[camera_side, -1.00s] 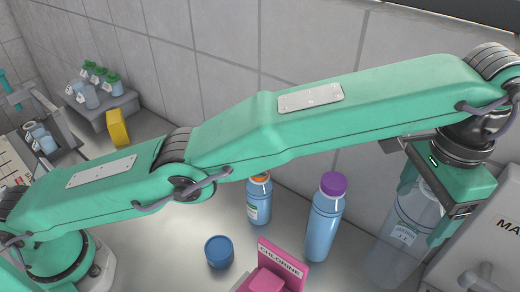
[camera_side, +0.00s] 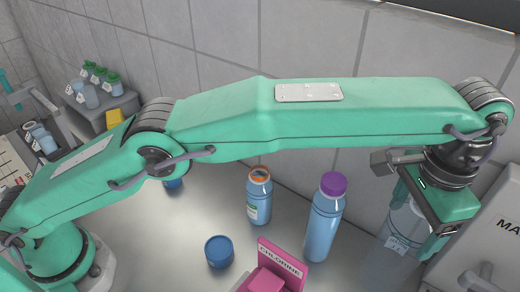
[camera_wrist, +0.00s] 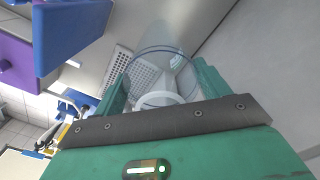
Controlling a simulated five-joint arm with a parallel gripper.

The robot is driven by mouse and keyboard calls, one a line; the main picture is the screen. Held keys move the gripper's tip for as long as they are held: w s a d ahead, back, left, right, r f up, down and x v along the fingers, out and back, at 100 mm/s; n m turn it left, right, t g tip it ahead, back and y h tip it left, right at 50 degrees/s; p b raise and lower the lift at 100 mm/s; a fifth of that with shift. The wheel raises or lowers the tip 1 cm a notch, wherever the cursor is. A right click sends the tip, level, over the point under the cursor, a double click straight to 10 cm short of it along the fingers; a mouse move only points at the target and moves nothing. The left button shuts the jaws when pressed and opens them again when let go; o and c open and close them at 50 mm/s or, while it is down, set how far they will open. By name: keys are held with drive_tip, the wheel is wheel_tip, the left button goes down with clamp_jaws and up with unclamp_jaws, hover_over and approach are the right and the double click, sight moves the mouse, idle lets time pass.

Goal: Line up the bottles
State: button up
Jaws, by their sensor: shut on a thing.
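My gripper (camera_side: 412,228) is at the right of the side view, shut on a clear, see-through bottle (camera_side: 393,242) with a white label. The bottle also shows between the fingers in the wrist view (camera_wrist: 160,62). I cannot tell whether its base touches the bench. To its left stands a blue bottle with a purple cap (camera_side: 322,222), upright. Further left is a shorter blue bottle with an orange rim (camera_side: 259,198), upright. Both stand apart from my gripper.
A pink block labelled CHLORINE (camera_side: 278,268) and a round blue thing (camera_side: 219,252) are in front of the bottles. Small green-capped bottles (camera_side: 98,75) stand on a grey stand at the back left. A tiled wall runs behind; a white box (camera_side: 487,235) is at the right.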

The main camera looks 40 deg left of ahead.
drive_tip(key=shift+f, duration=2)
drive_tip(key=o, duration=1.3)
drive_tip(key=shift+r, duration=0.1)
drive_tip(key=shift+r, duration=3.65)
drive_tip(key=shift+r, duration=0.1)
drive_tip(key=c, duration=0.6)
